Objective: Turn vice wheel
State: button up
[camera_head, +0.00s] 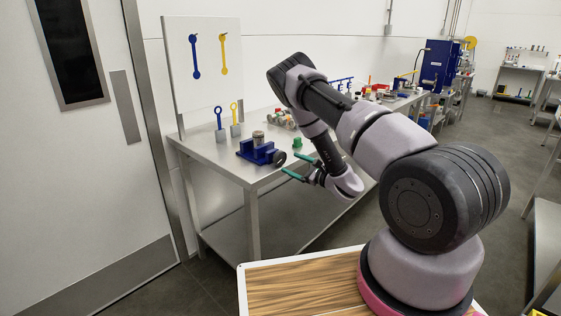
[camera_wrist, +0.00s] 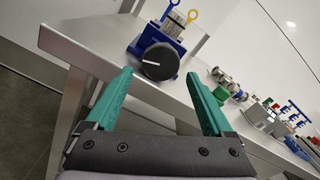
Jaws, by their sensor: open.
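The blue vice (camera_head: 257,152) stands on the near left part of the steel bench and holds a metal cylinder upright. Its round dark wheel (camera_head: 280,157) faces my gripper. My gripper (camera_head: 289,165) is open, its two green fingers pointing at the vice, close to the wheel in the head view. In the wrist view the wheel (camera_wrist: 160,61) is dark with a light mark on its face. It lies beyond and between the fingertips of my gripper (camera_wrist: 163,78), with nothing between the fingers. The vice (camera_wrist: 150,32) shows behind the wheel.
Blue and yellow wrenches stand in blocks (camera_head: 222,133) behind the vice, and others hang on a white panel (camera_head: 201,60). A small green part (camera_head: 297,142) sits right of the vice. More parts lie farther along the bench.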

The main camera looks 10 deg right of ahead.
aim_at(282, 159)
jog(key=shift+x, duration=2.75)
jog(key=c, duration=1.1)
jog(key=m, duration=0.5)
jog(key=shift+d+m, duration=0.1)
jog(key=shift+m, duration=0.2)
jog(key=m, duration=0.5)
jog(key=shift+f+m, duration=0.1)
jog(key=shift+m, duration=0.2)
